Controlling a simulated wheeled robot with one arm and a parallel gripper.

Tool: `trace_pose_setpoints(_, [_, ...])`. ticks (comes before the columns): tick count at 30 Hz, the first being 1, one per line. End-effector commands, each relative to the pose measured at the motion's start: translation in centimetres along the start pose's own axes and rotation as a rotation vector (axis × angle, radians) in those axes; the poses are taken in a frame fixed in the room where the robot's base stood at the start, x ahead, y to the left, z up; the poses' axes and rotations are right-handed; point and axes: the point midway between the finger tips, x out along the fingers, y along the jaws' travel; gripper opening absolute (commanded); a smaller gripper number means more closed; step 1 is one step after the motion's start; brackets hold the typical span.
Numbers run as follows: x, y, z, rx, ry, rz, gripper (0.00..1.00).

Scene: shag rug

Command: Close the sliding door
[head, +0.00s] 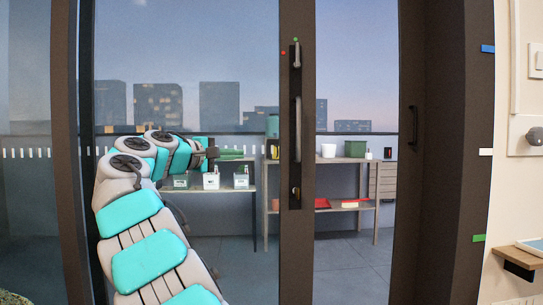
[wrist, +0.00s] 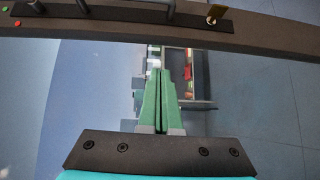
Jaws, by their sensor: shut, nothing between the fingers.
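The sliding door has a dark upright stile (head: 296,250) and a large glass pane to its left. My gripper (head: 243,154) has green fingers, shut and empty, pointing right, left of the stile in the picture. In the wrist view, my gripper (wrist: 161,72) is below the stile (wrist: 70,29) and handle (wrist: 130,12), apart from them.
Beyond the glass stand shelves (head: 345,160) with bins and pots on a tiled balcony. The right jamb carries another dark handle (head: 412,128) and coloured tabs. A small wooden shelf (head: 525,258) juts from the wall at far right.

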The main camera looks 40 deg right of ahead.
Motion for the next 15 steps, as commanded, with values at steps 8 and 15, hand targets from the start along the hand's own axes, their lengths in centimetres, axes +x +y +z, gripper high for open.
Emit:
trace_pose_setpoints(8, [0.6,1.1,-0.8,0.006,0.001,0.055,0.00])
trace_pose_setpoints(15, [4.5,1.1,-0.9,0.007,0.000,0.050,0.00])
